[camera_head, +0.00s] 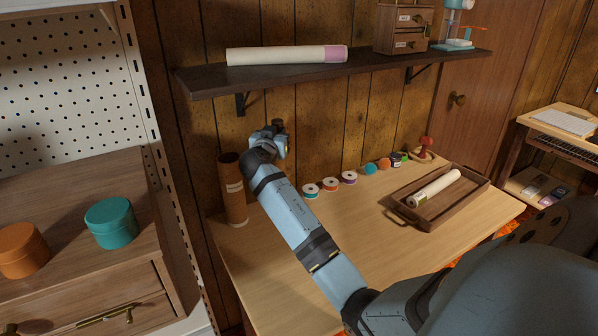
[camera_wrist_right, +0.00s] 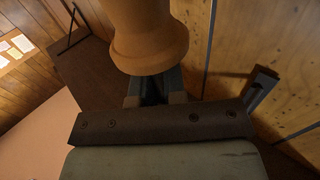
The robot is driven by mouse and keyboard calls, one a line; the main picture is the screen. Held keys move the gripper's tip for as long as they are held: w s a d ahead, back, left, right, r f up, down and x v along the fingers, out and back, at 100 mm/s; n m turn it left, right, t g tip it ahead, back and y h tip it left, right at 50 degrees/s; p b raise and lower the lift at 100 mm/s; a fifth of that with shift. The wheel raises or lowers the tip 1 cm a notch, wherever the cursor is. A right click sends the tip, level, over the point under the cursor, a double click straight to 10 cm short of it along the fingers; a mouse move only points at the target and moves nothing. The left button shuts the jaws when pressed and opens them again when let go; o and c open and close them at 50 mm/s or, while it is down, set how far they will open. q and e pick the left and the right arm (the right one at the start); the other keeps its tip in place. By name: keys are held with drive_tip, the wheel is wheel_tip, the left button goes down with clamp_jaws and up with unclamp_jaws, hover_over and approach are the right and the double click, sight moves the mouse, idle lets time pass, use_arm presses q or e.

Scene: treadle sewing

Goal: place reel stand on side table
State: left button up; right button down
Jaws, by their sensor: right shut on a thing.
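My right gripper (camera_head: 276,131) is above the back left of the light wooden table (camera_head: 300,240), below the dark wall shelf. In the right wrist view, my right gripper (camera_wrist_right: 151,92) is shut on a tan, rounded turned thing (camera_wrist_right: 148,35) with a flared end. The head view hides most of this thing behind my wrist, so I cannot tell whether it is the reel stand. A small stand with a red top (camera_head: 425,147) is at the table's back right. My left gripper is not in view.
A brown tube (camera_head: 234,195) stands at the table's left end. Several thread reels (camera_head: 331,184) line its back. A tray (camera_head: 408,215) holds a pale roll. The shelf (camera_head: 310,75) overhangs. The table's front middle is clear.

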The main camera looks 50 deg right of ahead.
sight(279, 164)
wheel_tip(279, 164, down, 14)
drive_tip(key=shift+f+b, duration=0.15)
drive_tip(key=shift+b, duration=0.3)
drive_tip(key=c, duration=1.6)
unclamp_jaws()
drive_tip(key=shift+f+b, duration=0.25)
drive_tip(key=shift+b, duration=0.15)
drive_tip(key=o, duration=0.4)
drive_tip(key=shift+r, duration=0.1)
drive_tip(key=shift+r, duration=0.1)
